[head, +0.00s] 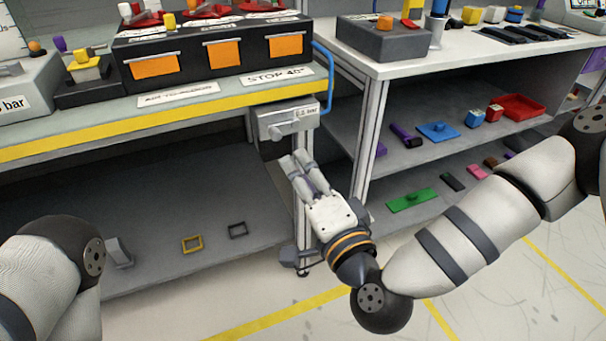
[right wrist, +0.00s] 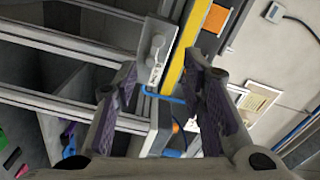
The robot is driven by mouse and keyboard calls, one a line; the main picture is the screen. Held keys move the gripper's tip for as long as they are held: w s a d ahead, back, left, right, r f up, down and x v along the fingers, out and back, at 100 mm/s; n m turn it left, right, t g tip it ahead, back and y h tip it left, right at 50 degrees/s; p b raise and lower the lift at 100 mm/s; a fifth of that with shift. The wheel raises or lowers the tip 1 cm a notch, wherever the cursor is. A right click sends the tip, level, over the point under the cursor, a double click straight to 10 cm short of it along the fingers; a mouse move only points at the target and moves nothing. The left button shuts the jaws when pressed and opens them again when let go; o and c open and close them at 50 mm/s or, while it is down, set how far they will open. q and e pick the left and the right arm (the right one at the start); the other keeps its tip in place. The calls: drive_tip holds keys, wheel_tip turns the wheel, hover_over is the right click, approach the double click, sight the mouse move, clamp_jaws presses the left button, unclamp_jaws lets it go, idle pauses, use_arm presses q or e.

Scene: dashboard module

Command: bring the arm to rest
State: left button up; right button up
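My right arm comes in from the right of the head view, and its gripper (head: 298,160) points away from me, in front of the table leg and just below a small grey box. In the right wrist view the two fingers (right wrist: 162,78) stand apart with nothing between them, so this gripper is open and empty. The grey box (head: 288,117) with a lever hangs under the front edge of the left table; it also shows beyond the fingers in the right wrist view (right wrist: 157,50). Part of my left arm shows at the lower left; its gripper is out of view.
The left bench's yellow-striped edge (head: 120,121) and the right table's leg (head: 367,150) stand close to the right gripper. A blue hose (head: 329,75) curves beside the bench. Lower shelves hold loose parts, including a green plate (head: 412,201). The floor in front is open.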

drive_tip(key=shift+s, duration=0.1)
idle(0.3)
drive_tip(key=s+d+f+n+g+p, duration=0.15)
drive_tip(key=s+f+n+g, duration=0.35)
drive_tip(key=s+f, duration=0.5)
drive_tip(key=s+d+f+n+g+p, duration=0.1)
drive_tip(key=s+f+n+g+p, duration=0.15)
drive_tip(key=s+f+g, duration=0.75)
use_arm(q)
drive_tip(key=w+r+t+p, duration=0.2)
drive_tip(key=w+r, duration=0.5)
drive_tip(key=r, duration=0.1)
drive_tip(key=shift+t+p, duration=0.4)
use_arm(e)
drive_tip(key=s+d+n+g+h, duration=0.1)
drive_tip(key=s+d+g+h, duration=0.1)
drive_tip(key=s+d, duration=0.6)
drive_tip(key=s+d+r+n+g+h, duration=0.1)
drive_tip(key=s+d+n+g+h, duration=0.1)
drive_tip(key=s+d, duration=0.6)
drive_tip(key=s+h, duration=0.1)
drive_tip(key=s, duration=0.6)
drive_tip(key=shift+r+g+h, duration=0.15)
drive_tip(key=shift+g+h, duration=0.15)
drive_tip(key=shift+s, duration=0.1)
